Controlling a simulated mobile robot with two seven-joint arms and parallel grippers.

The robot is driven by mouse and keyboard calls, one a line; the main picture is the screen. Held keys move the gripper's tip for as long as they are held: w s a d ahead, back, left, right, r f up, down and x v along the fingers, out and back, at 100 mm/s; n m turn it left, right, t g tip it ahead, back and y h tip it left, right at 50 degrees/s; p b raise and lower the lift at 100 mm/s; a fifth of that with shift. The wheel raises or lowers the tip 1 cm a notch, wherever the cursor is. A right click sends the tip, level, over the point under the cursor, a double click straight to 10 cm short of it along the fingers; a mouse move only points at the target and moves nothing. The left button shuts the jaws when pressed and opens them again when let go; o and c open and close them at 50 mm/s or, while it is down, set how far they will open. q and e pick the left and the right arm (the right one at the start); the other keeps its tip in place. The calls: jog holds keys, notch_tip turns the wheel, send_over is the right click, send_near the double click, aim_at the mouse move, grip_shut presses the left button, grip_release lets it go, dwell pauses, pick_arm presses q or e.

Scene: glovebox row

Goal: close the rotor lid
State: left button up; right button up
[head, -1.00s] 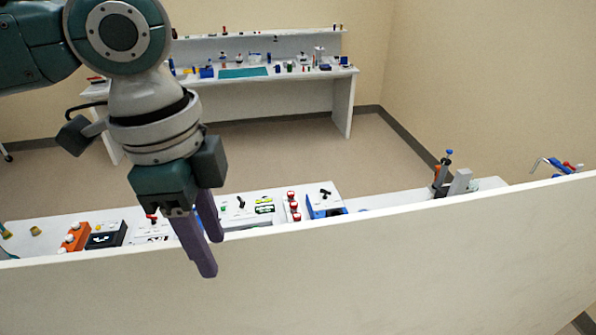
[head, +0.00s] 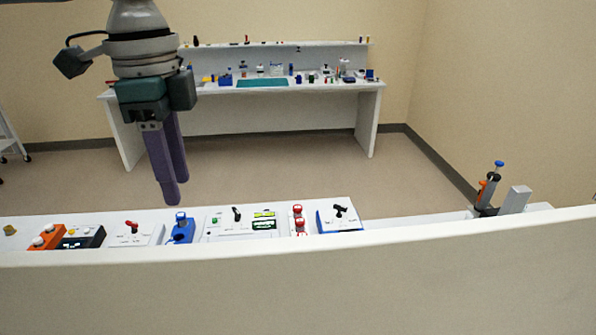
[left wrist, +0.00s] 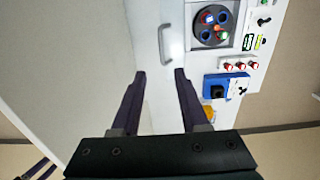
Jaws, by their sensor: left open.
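The rotor (left wrist: 209,24) shows in the left wrist view as a dark round part with several coloured pieces in it, uncovered, in a pale housing. Left of it is a white panel with a grey bar handle (left wrist: 167,44). This panel may be the lid, but I cannot tell its tilt for sure. My left gripper (head: 174,191) has purple fingers, is open and points down above the bench in the head view. In the left wrist view its fingertips (left wrist: 160,74) stand apart, below the handle in the picture, with nothing between them. The rotor is not visible in the head view.
A long white wall (head: 300,290) crosses the foreground and hides the bench's near part. Behind it stand a blue device (head: 181,229), a switch panel (head: 243,224), red knobs (head: 299,219) and a clamp-like stand (head: 490,190). A second bench (head: 240,90) stands at the back, with open floor between.

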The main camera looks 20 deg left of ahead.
pick_arm(q)
notch_tip(320, 180, down, 15)
jog(key=shift+r+b, duration=0.15)
jog(key=shift+b, duration=0.6)
jog(key=shift+f, duration=0.8)
pick_arm(e)
jog(key=shift+w+f, duration=0.1)
jog(key=shift+f, duration=1.95)
pick_arm(q)
jog(key=shift+c, duration=0.2)
grip_shut()
